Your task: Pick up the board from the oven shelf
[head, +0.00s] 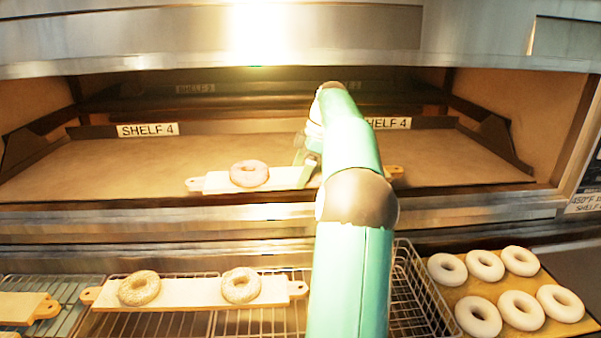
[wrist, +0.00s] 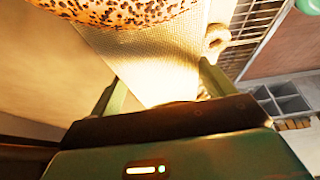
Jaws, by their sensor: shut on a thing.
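The board (head: 217,183) is pale with orange-brown handle ends and lies on the oven shelf (head: 100,165) near its front edge, with a bagel (head: 249,173) on it. My arm hides part of its right side. My gripper (head: 308,170) is at the board, right of the bagel. In the wrist view the light cloth-textured board (wrist: 160,65) runs between the two green fingers of my gripper (wrist: 160,88), which are shut on it. A seeded bagel (wrist: 125,10) shows at the top of the wrist view. I cannot tell whether the board is lifted off the shelf.
Below the oven, another board (head: 190,292) with two seeded bagels lies on a wire rack. A board end (head: 25,307) shows at the lower left. A wire basket (head: 420,295) and a tray (head: 455,290) of several pale bagels stand right. The oven's upper edge (head: 130,55) overhangs the opening.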

